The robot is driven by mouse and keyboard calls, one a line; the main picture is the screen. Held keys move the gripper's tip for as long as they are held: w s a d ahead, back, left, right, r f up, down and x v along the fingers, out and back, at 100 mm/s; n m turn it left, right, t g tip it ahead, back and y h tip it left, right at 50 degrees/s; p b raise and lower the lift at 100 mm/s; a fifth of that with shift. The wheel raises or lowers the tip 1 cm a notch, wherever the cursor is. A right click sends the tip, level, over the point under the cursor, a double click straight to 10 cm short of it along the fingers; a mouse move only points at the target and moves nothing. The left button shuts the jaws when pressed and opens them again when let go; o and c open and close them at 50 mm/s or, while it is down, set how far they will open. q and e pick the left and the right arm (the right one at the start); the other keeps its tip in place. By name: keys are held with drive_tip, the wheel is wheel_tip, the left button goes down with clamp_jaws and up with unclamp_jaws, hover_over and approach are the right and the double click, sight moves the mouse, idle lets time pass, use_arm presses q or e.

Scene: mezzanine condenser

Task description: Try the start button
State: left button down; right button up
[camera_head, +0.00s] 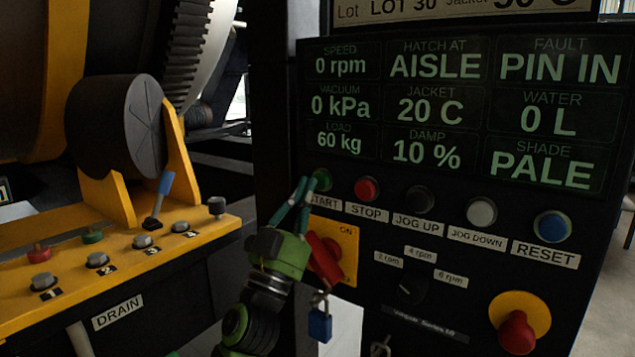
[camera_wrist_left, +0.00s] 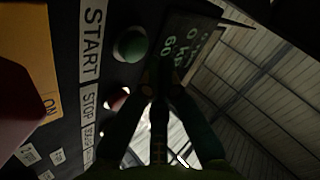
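The green start button (camera_head: 322,180) sits at the left of the button row on the black panel, above the START label (camera_head: 324,201). The left wrist view shows this button (camera_wrist_left: 130,43) whole, with nothing over it. My left gripper (camera_head: 309,181) is in front of the panel, its two fingers drawn together at the tips with nothing between them. The fingertips (camera_wrist_left: 161,80) appear close to the button, overlapping its left edge in the head view; I cannot tell whether they touch. My right gripper is not in view.
A red stop button (camera_head: 367,189) is just right. A red switch handle (camera_head: 324,258) on a yellow plate, with a blue padlock (camera_head: 320,324) below, is beside my gripper. The display (camera_head: 450,110) reads FAULT PIN IN, 0 rpm. A yellow lever console (camera_head: 190,245) stands left.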

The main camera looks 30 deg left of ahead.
use_arm(q)
drive_tip(key=shift+w, duration=0.1)
idle(0.6)
drive_tip(key=shift+w, duration=0.4)
drive_tip(key=shift+w, duration=0.4)
idle(0.5)
drive_tip(key=shift+s, duration=0.85)
drive_tip(key=shift+s+a+p, duration=0.2)
drive_tip(key=shift+s+p, duration=0.15)
drive_tip(key=shift+s, duration=2.15)
